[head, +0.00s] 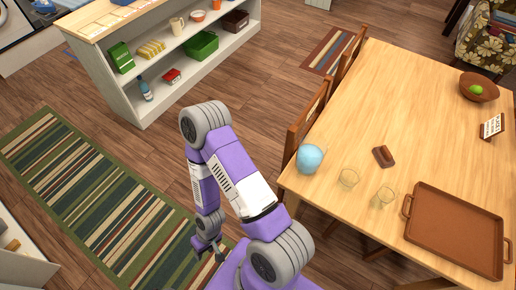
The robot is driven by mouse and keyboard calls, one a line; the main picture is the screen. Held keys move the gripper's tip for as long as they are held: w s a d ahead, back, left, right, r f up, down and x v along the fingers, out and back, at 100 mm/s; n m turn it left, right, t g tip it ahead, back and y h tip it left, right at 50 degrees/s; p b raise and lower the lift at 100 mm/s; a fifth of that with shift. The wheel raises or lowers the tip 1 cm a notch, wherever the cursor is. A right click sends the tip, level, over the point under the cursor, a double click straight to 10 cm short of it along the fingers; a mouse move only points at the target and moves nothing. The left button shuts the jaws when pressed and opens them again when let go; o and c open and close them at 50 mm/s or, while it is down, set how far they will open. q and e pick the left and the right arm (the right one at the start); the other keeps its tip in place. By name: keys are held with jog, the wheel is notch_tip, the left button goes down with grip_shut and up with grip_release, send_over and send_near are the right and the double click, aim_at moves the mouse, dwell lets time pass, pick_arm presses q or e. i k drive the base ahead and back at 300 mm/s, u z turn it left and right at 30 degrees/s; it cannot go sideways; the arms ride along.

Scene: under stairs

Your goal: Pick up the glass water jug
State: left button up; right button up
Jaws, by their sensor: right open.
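My right gripper (217,253) hangs low at the bottom centre, above the floor near the striped rug. It is open and empty, well to the left of the table and apart from the jug. My left gripper is not in view.
The table (400,110) also bears a light-blue round object (310,158), a small brown block (383,156), a brown tray (455,230), a bowl (479,86) and a small sign (491,126). Chairs (306,122) line its left edge. A shelf unit (150,98) stands at upper left.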

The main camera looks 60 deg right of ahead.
aim_at(308, 159)
jog(key=u, duration=1.05)
jog(key=k, duration=1.45)
jog(key=z, duration=0.3)
